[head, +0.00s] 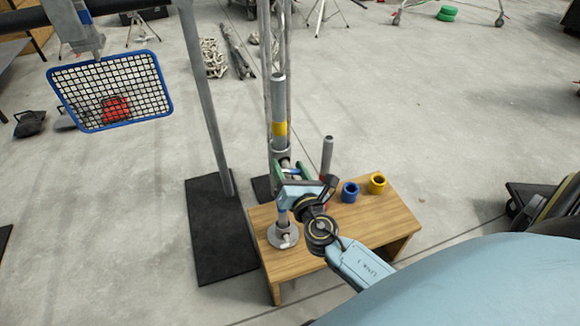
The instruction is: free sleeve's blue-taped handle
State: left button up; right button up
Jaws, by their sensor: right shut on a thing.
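A grey upright post (278,95) with a yellow band (280,129) rises above a round base plate (283,236) on the wooden table. A grey sleeve (281,154) sits around the post below the yellow band. My right gripper (291,171) comes in from the lower right, in front of the post. Its green-edged fingers are shut on a small piece with blue on it, which seems to be the sleeve's blue-taped handle. The gripper body and wrist hide most of the handle and part of the post. My left gripper is not in view.
The wooden table (395,222) also bears a shorter grey post (327,155), a blue ring (350,192) and a yellow ring (377,183) at right. A black mat (215,245) with a tall pole lies left. A blue-framed grid (112,92) hangs upper left.

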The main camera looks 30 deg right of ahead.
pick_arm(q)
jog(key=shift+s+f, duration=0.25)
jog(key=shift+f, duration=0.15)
pick_arm(e)
jog(key=shift+n, duration=0.4)
jog(key=o, duration=1)
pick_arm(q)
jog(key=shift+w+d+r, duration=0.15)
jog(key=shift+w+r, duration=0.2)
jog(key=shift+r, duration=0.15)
pick_arm(e)
jog(key=v, duration=1.3)
jog(key=shift+s+a+r, duration=0.1)
jog(key=shift+s, duration=0.1)
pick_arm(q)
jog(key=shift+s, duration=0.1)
